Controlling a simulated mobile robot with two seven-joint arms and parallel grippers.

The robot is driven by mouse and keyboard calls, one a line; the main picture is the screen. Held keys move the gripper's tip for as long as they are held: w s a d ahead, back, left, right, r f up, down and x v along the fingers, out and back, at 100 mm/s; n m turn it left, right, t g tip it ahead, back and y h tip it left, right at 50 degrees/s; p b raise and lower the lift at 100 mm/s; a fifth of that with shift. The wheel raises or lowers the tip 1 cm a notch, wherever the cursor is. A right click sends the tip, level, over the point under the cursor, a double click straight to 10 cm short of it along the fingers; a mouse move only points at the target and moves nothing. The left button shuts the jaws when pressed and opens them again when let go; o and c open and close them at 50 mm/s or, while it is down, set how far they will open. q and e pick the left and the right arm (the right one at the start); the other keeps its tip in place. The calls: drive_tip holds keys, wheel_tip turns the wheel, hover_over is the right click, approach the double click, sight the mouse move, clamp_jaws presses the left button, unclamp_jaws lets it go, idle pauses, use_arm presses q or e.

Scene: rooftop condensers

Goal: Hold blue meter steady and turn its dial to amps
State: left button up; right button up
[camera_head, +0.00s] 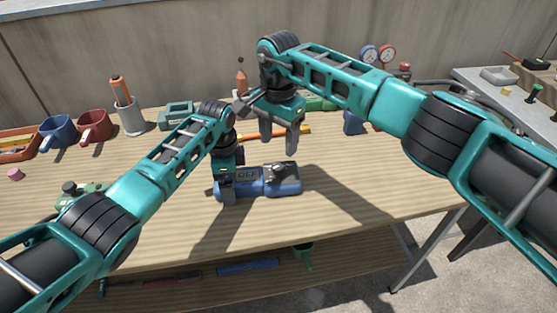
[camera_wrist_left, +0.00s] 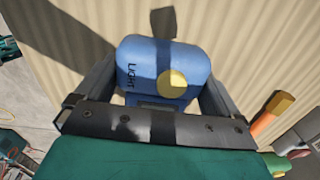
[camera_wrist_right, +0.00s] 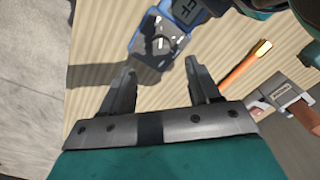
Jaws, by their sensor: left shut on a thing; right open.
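The blue meter (camera_head: 258,187) lies flat on the wooden table, its display reading OFF. My left gripper (camera_head: 228,192) is shut across its left end. In the left wrist view the fingers stand on both sides of the meter (camera_wrist_left: 140,62), whose end shows the word LIGHT and a round yellow button (camera_wrist_left: 172,83). The dark dial (camera_head: 283,174) is on the right half of the meter; the right wrist view shows the dial (camera_wrist_right: 160,44) beyond the fingertips, its setting unclear. My right gripper (camera_head: 279,143) is open and empty, above and behind the dial end.
An orange-handled tool (camera_head: 290,130) lies behind the meter. A blue cup (camera_head: 57,131), a red cup (camera_head: 95,126) and a grey holder (camera_head: 131,117) stand at the back left. Pressure gauges (camera_head: 378,54) stand at the back. The tabletop right of the meter is clear.

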sight(279, 166)
wheel_tip(279, 166, down, 7)
drive_tip(key=shift+f, duration=0.1)
drive_tip(key=shift+c, duration=0.3)
drive_tip(key=c, duration=1)
drive_tip(key=shift+m, duration=0.9)
drive_tip(key=o, duration=1.1)
drive_tip(key=shift+c, duration=0.2)
wheel_tip(279, 166, up, 12)
